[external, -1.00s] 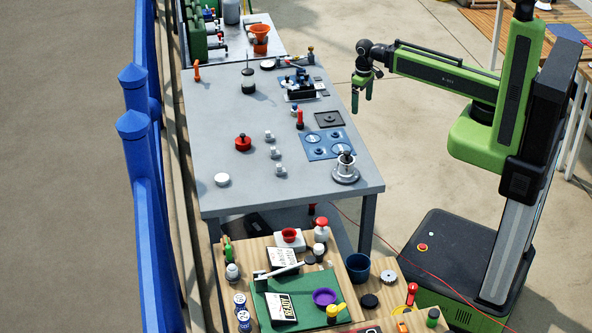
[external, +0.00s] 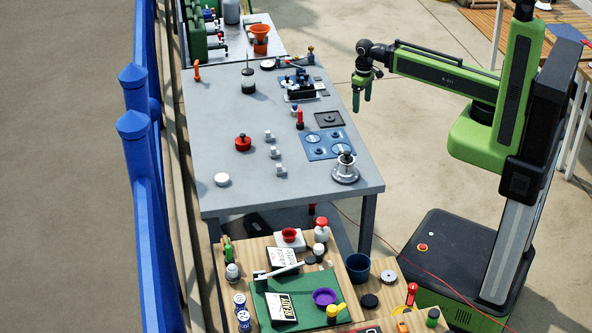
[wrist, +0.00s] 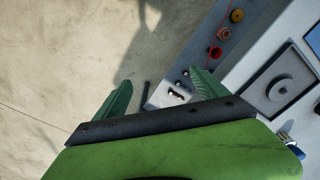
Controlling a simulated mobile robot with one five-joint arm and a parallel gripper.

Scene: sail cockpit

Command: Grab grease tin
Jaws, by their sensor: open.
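No tin is plainly labelled as grease. A low round white tin (external: 222,180) lies on the near left of the grey table (external: 215,125). A red round container with a dark knob (external: 243,143) stands further back, and I cannot tell for sure which one is the grease tin. My gripper (external: 362,95) is open and empty, pointing down in the air beyond the table's right edge, well away from both. In the wrist view my gripper (wrist: 160,92) has its green fingers apart over the floor, with no tin between them.
A silver winch (external: 345,170), a blue panel (external: 328,144), a red-handled tool (external: 300,118) and several small grey fittings stand on the table. A black mechanism (external: 300,88) is at the back. A cluttered wooden bench (external: 357,315) lies in front. The table's left middle is mostly clear.

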